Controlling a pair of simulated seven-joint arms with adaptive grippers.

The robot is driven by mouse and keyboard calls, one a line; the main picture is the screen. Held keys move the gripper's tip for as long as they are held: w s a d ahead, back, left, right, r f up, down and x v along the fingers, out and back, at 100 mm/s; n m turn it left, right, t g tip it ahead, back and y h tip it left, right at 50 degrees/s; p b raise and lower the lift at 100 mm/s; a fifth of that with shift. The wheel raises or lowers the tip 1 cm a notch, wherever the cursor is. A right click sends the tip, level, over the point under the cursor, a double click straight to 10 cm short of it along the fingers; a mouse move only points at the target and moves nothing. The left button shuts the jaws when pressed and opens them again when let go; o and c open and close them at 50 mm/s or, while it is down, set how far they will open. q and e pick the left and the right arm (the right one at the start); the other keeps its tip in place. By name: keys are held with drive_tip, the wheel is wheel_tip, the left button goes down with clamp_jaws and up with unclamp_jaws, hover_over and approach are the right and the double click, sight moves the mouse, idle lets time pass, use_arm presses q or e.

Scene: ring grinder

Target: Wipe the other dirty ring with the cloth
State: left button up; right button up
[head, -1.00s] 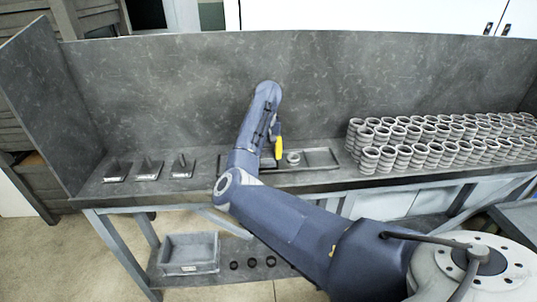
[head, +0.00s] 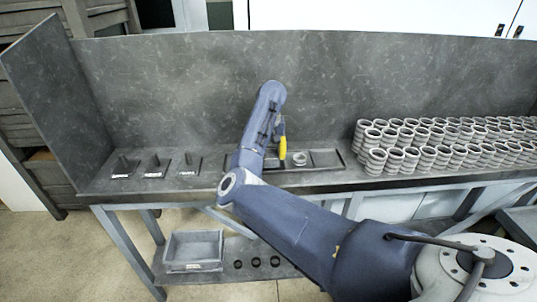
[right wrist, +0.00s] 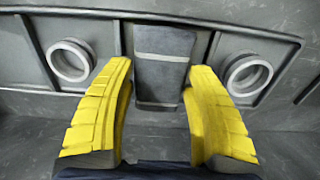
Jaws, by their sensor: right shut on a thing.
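My right gripper (right wrist: 158,72) shows in the right wrist view as two yellow fingers, shut on a dark grey cloth (right wrist: 163,70) with a light stripe across it. One grey ring (right wrist: 55,66) lies in a tray compartment left of the fingers. Another grey ring (right wrist: 232,80) lies in a compartment on the right. The gripper is between the two rings, apart from both. In the head view a yellow finger (head: 282,148) shows over the tray (head: 327,159), left of a visible ring (head: 300,161). The arm hides the tray's left part and the cloth. My left gripper is not in view.
Many stacked grey rings (head: 430,145) fill the right side of the bench. Several small stands with posts (head: 155,168) are at its left. A back wall (head: 180,90) closes the bench. Below, a grey bin (head: 193,250) and dark rings (head: 256,262) sit on a shelf.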

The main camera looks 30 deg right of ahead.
drive_tip(key=shift+w+a, duration=0.2)
drive_tip(key=shift+a, duration=0.2)
drive_tip(key=shift+s+d, duration=0.3)
drive_tip(key=shift+d, duration=0.25)
drive_tip(key=shift+s+d, duration=0.3)
drive_tip(key=shift+d, duration=0.25)
drive_tip(key=shift+d+r, duration=0.1)
drive_tip(key=shift+s+r, duration=0.1)
drive_tip(key=shift+r, duration=3.8)
drive_tip(key=shift+d, duration=0.1)
